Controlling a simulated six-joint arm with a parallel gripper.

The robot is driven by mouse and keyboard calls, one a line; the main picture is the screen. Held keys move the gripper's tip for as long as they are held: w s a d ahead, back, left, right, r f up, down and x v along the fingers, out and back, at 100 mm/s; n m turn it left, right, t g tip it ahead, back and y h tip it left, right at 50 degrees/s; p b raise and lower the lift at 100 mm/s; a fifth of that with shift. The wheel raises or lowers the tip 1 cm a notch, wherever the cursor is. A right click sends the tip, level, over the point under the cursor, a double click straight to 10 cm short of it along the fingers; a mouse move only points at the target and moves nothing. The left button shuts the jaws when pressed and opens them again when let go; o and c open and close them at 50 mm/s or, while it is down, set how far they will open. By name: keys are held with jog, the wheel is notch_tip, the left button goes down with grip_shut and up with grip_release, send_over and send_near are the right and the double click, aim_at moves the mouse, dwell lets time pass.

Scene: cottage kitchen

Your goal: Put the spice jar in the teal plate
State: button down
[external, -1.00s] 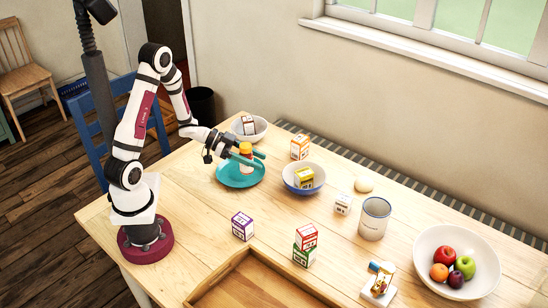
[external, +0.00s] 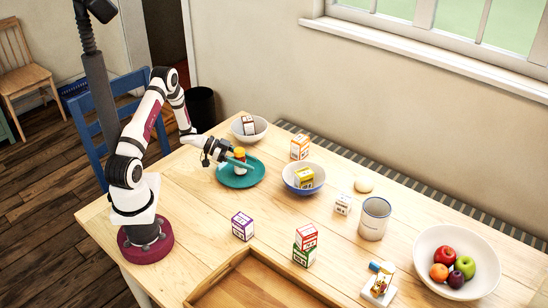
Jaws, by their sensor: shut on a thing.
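The spice jar (external: 240,155) is small, with a yellow-orange lid and a red and white body. It is upright over the teal plate (external: 232,183), towards the plate's far left part.
A white bowl with a box (external: 249,126) stands behind the plate. A blue-white bowl (external: 291,187) with a yellow box is at its right. Several small boxes, a canister (external: 374,218), a fruit bowl (external: 424,247) and a wooden tray (external: 212,289) are on the table.

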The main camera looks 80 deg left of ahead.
jog(key=shift+f, duration=0.1)
jog(key=shift+c, duration=1.4)
grip_release()
jog(key=v, duration=1.2)
